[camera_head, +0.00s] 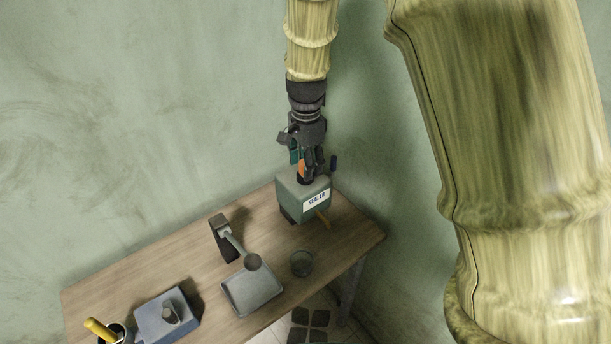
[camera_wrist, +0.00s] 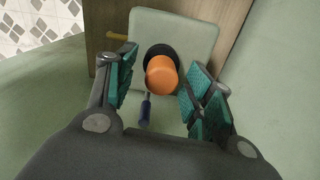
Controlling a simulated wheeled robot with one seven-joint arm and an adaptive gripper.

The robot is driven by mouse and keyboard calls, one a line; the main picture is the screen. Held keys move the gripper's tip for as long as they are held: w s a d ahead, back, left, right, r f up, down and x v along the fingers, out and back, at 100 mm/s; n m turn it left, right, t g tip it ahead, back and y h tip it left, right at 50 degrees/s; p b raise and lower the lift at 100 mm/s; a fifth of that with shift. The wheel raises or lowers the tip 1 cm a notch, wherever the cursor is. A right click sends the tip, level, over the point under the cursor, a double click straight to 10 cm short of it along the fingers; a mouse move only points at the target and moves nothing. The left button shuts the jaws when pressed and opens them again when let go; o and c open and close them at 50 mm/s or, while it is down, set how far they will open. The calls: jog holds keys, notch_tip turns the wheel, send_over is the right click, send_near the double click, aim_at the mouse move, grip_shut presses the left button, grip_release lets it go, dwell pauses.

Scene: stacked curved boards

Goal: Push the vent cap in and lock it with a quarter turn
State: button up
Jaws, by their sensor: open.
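The vent cap (camera_wrist: 162,76) is orange and round. In the wrist view it stands over a dark round collar on top of the pale green sealer box (camera_wrist: 197,35). In the head view the box (camera_head: 290,198), labelled SEALER, stands at the table's back right, and a sliver of orange cap (camera_head: 302,166) shows between my fingers. My gripper (camera_head: 308,170) points down above the box. In the wrist view my gripper (camera_wrist: 155,85) is open, with one green-padded finger on each side of the cap and gaps visible. How deep the cap sits in the collar is hidden.
A dark blue handle (camera_wrist: 145,110) sticks out near the box. Walls stand close behind.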

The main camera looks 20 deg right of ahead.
jog(key=n+b, duration=0.5)
jog(key=n, duration=0.1)
jog(key=shift+f, duration=0.2)
jog(key=n+b, duration=0.5)
jog(key=n, duration=0.1)
jog(key=shift+w+n, duration=0.1)
jog(key=shift+n, duration=0.3)
notch_tip(320, 180, up, 6)
jog(key=shift+r+p, duration=0.1)
jog(key=shift+p, duration=1.15)
jog(key=shift+r+p, duration=1.35)
jog(key=shift+p, duration=0.05)
